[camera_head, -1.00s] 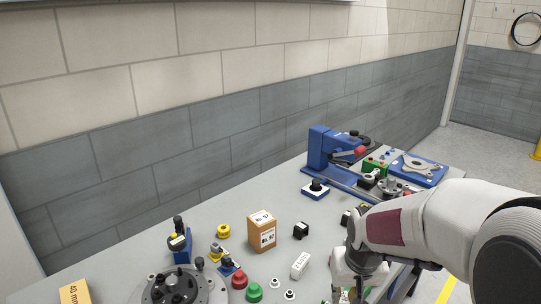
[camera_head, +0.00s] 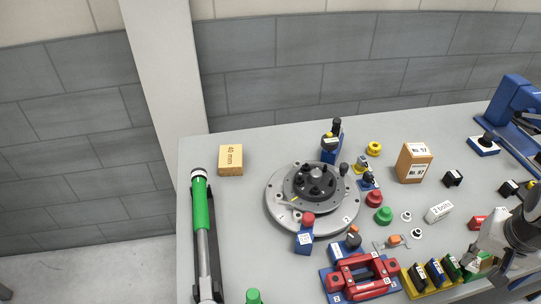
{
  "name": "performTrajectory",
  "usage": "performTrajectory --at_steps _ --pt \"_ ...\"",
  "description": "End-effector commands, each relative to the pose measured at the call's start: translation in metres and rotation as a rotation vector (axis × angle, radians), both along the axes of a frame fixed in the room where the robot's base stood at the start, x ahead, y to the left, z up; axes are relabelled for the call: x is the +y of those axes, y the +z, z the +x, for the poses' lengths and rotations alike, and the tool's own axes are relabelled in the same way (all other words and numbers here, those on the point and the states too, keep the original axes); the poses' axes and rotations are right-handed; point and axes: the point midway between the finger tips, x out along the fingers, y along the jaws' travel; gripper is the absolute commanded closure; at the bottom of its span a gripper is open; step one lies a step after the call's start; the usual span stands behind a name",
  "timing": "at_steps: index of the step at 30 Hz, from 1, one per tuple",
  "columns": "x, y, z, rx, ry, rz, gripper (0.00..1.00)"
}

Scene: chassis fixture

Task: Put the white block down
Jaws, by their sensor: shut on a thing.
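A white block (camera_head: 438,212) with dark lettering lies on the grey table, right of two small white ring-like parts. My gripper (camera_head: 494,266) is at the lower right, below and to the right of that block and apart from it. It points down, low over the table, close to a green and white piece (camera_head: 478,265). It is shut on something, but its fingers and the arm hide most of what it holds. I cannot tell whether the held thing is another white block.
A yellow rack of coloured blocks (camera_head: 416,289) and a red clamp on a blue base (camera_head: 362,277) stand left of my gripper. A round grey fixture (camera_head: 280,215) stands mid-table. A brown box (camera_head: 413,163) is behind the white block.

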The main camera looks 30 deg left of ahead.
Motion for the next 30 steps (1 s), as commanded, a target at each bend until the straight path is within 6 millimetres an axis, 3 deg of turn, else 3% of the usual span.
performTrajectory --at_steps 5,15,23,30 --pt "0.000 0.009 0.001 -0.003 0.000 0.000 1.00" --pt "0.000 0.052 0.001 -0.005 0.000 0.000 1.00" --pt "0.034 0.050 0.004 0.003 0.043 0.002 1.00" --pt "0.078 0.050 0.005 0.006 0.097 0.002 1.00"
